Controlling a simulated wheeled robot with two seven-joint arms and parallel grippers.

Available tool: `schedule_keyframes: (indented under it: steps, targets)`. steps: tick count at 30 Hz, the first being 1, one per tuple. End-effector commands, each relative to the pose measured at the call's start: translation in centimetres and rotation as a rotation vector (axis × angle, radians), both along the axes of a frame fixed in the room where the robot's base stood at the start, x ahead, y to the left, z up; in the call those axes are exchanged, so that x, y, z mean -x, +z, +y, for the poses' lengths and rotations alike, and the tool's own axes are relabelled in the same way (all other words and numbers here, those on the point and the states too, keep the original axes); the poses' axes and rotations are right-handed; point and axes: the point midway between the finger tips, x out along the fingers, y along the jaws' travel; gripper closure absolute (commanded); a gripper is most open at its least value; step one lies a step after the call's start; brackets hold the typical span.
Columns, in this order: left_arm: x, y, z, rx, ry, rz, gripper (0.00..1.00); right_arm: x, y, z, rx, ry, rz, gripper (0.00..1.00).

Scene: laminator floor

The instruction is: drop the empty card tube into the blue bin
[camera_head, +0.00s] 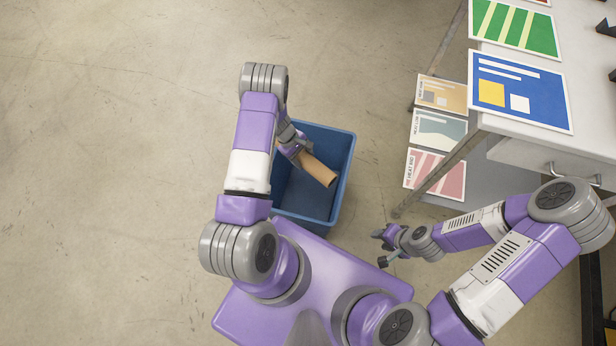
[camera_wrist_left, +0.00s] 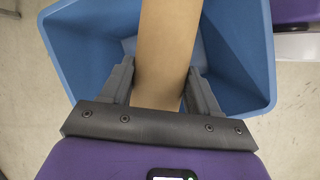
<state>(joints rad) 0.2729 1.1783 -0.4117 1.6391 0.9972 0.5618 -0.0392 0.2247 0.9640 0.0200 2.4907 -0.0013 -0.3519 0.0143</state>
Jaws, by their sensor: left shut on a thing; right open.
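The brown card tube (camera_head: 318,171) is held in my left gripper (camera_head: 298,151), over the opening of the blue bin (camera_head: 342,166). In the left wrist view the tube (camera_wrist_left: 165,50) runs between the two fingers of my left gripper (camera_wrist_left: 160,88), which are shut on it. The bin (camera_wrist_left: 248,45) shows below and on both sides of the tube there. The bin stands on the floor in front of my base. My right gripper (camera_head: 384,249) is open and empty, to the right of the bin. Part of the bin is hidden by my left arm.
A white table (camera_head: 585,141) with a drawer stands at the right. Printed sheets in green (camera_head: 514,27) and blue (camera_head: 520,92) lie on it. Several more sheets, one of them pink (camera_head: 436,175), lie lower beside the table. The floor (camera_head: 110,180) at the left is clear.

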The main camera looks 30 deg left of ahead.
Motion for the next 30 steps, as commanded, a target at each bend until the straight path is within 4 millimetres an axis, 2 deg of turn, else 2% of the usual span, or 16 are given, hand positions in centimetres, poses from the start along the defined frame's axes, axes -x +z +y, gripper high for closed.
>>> schedule_keyframes:
  steps: [1, 7, 18, 19, 24, 30]
  targets:
    - [0.0, -1.0, 0.0, 0.000, 0.000, 0.001, 0.56, 0.0, -0.8, 0.0, 0.000, 0.000, 0.000, 0.57]
    - [0.1, -3.3, 0.0, 0.000, -0.001, 0.002, 0.56, 0.0, -2.4, 0.0, 0.000, 0.000, 0.000, 0.57]
    - [0.0, -3.8, 0.0, 0.001, -0.001, 0.001, 0.56, 0.0, -2.7, 0.0, 0.000, 0.000, 0.000, 0.57]
    - [0.0, -3.8, 0.0, 0.001, -0.001, 0.001, 0.36, 0.0, -2.7, 0.0, 0.000, 0.000, 0.000, 0.57]
    - [0.0, -3.8, 0.0, 0.001, -0.001, 0.001, 0.10, 0.0, -2.7, 0.0, 0.000, 0.000, 0.000, 0.57]
    - [0.0, -3.8, 0.0, 0.001, -0.001, 0.001, 0.09, 0.0, -2.7, 0.0, 0.000, 0.000, 0.000, 0.57]
